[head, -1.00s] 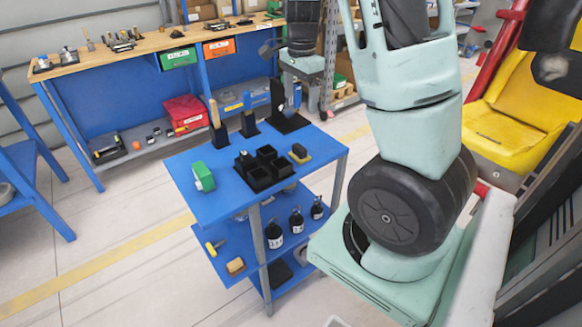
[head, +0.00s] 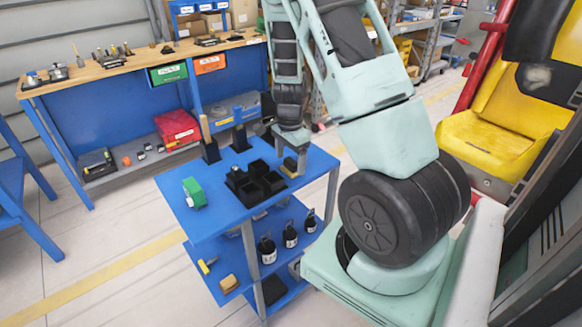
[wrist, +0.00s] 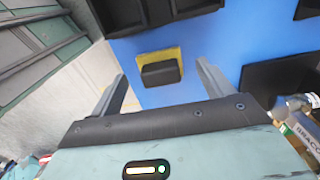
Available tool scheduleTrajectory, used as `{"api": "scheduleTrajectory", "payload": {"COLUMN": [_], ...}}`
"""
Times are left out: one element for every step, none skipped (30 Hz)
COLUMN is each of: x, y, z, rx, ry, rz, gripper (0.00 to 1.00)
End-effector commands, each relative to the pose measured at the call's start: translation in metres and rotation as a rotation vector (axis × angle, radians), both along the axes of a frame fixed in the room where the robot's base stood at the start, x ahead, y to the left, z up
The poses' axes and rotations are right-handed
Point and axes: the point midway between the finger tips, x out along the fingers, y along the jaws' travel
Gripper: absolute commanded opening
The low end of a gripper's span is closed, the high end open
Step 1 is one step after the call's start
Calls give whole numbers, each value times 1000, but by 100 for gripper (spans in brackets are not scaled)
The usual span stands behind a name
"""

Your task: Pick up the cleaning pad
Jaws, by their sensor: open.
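The cleaning pad, a yellow block with a black top (head: 289,168), lies on the blue top of the cart near its right edge. In the wrist view the pad (wrist: 172,53) shows ahead of my gripper, between the lines of its two fingers, with a gap on each side. My gripper (head: 293,158) points down over that part of the cart and partly hides the pad in the head view. Its fingers (wrist: 162,72) are spread apart with nothing held. How far the fingertips are above the pad is hard to tell.
Black bins (head: 253,186) stand just left of the pad, and a green block (head: 194,193) lies further left. Black upright holders (head: 210,150) stand along the back. Bottles (head: 267,250) and a tan block (head: 228,284) are on the lower shelf.

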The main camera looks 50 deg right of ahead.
Motion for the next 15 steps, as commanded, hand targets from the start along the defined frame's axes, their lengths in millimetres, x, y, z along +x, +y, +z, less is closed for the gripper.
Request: {"api": "scheduleTrajectory", "payload": {"x": [-1,-1,0,0,0,0,0,0,0,0,0,0,0,0,0], "y": [0,0,-1,0,0,0,0,0,0,0,0,0,0,0,0], "z": [-7,-11,-14,-16,-17,-18,-19,-19,-18,-18,-18,-18,-18,-18,-18], "rx": [2,2,0,0,0,0,1,0,0,0,0,0,0,0,0], "ry": [3,3,1,0,0,0,0,0,-1,-1,-1,-1,-1,-1,-1], "rz": [0,0,-1,-1,0,0,0,0,0,1,1,1,1,1,1], "gripper": [80,80,80,80,80,80,80,80,80,80,80,80,72,63,52]}}
